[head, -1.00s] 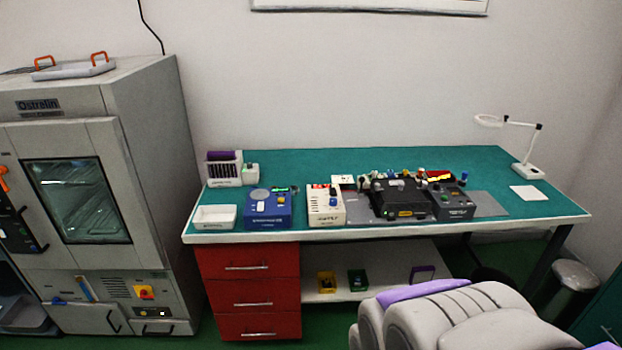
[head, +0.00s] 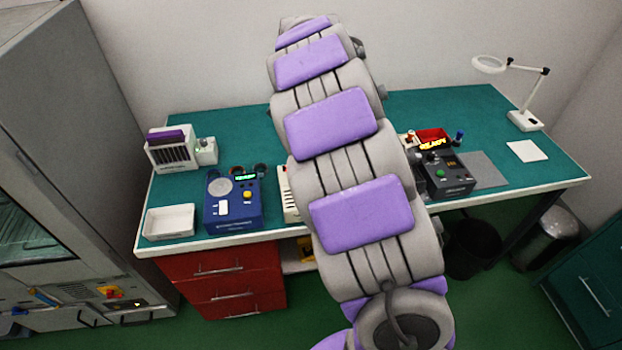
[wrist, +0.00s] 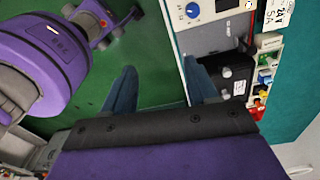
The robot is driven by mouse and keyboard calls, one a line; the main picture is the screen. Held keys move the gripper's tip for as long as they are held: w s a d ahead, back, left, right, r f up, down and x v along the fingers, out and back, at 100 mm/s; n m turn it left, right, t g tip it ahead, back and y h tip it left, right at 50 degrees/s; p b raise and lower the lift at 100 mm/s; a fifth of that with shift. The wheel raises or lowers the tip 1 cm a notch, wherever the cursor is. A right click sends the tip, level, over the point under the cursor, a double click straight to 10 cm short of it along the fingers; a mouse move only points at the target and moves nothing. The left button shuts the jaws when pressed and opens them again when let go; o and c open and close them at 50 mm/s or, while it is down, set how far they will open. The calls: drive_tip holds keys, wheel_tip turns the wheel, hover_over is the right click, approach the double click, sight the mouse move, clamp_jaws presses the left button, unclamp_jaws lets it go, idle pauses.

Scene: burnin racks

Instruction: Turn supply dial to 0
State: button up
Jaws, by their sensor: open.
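The cream supply box (head: 289,196) stands on the bench, mostly hidden behind my arm in the head view. In the wrist view the supply box (wrist: 210,15) is cut off at the top edge, with its round blue dial (wrist: 192,10) showing; the dial's setting is too small to read. My gripper (wrist: 161,88) is open and empty, its two dark blue fingers apart. The dial lies beyond the fingers, towards the top of the wrist view, and is not between them. In the head view my arm hides the gripper.
A blue instrument (head: 232,202) and a white tray (head: 168,222) stand left on the bench (head: 228,125). A black unit (head: 442,174) is to the right, with a magnifier lamp (head: 525,118) farther back. Red drawers (head: 222,280) are below. Green floor shows in front.

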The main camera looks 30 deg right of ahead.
drive_tip(key=w+d+f+m+p, duration=0.2)
drive_tip(key=w+d+f+m, duration=0.1)
drive_tip(key=w+m, duration=0.3)
drive_tip(key=shift+n+y, duration=0.4)
drive_tip(key=f, duration=0.3)
drive_tip(key=f+b, duration=0.1)
drive_tip(key=f, duration=0.2)
drive_tip(key=w+a+f+b, duration=0.1)
drive_tip(key=f, duration=0.6)
drive_tip(key=d+f+b, duration=0.1)
drive_tip(key=f, duration=0.2)
drive_tip(key=shift+a+f, duration=0.2)
drive_tip(key=shift+f, duration=0.2)
drive_tip(key=shift+s+a+f, duration=0.1)
drive_tip(key=shift+a+f, duration=0.2)
